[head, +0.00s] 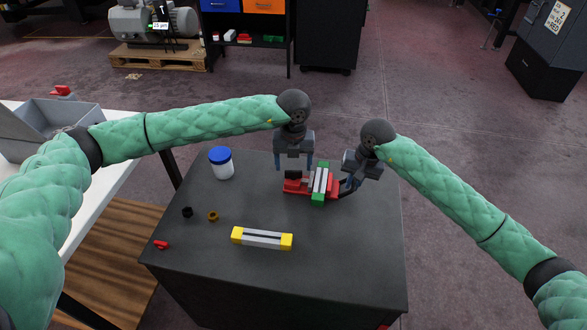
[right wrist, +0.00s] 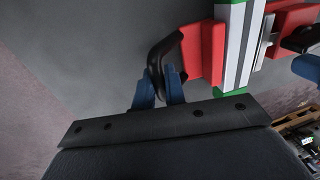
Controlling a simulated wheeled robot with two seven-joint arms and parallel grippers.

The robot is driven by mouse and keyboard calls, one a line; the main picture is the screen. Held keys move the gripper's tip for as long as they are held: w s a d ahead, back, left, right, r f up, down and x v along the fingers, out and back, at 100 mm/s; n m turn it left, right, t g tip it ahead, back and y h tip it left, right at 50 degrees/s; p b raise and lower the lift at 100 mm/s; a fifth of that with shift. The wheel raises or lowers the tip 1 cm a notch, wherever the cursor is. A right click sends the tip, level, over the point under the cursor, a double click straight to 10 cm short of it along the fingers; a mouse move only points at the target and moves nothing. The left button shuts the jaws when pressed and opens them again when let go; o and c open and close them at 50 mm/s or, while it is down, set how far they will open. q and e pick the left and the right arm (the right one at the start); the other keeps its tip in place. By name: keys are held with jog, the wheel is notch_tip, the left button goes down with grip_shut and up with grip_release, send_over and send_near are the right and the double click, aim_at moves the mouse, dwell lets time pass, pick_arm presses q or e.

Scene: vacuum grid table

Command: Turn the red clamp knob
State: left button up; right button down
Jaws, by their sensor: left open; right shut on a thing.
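A red clamp (head: 296,187) sits on the dark table, with a green and white bar (head: 321,186) across it; the bar also shows in the right wrist view (right wrist: 233,45). A black curved handle (right wrist: 158,52) sticks out of the clamp's red end block (right wrist: 204,52). My right gripper (right wrist: 160,88) is shut on this handle, its blue fingertips on either side. My left gripper (head: 294,165) is open, pointing down above the clamp's left part, its fingers either side of a black cylindrical part (head: 292,174). Whether it touches the clamp is unclear. No red knob is distinguishable on the clamp.
A blue-lidded white jar (head: 221,163) stands left of the clamp. A yellow-ended grey bar (head: 262,239), a black nut (head: 187,212), a brass nut (head: 213,216) and a small red part (head: 161,244) lie nearer. The table's front right is clear.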

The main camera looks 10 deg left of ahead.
aim_at(293, 174)
pick_arm(q)
jog(key=shift+f, duration=1.35)
jog(key=c, duration=1)
jog(key=shift+m, duration=0.3)
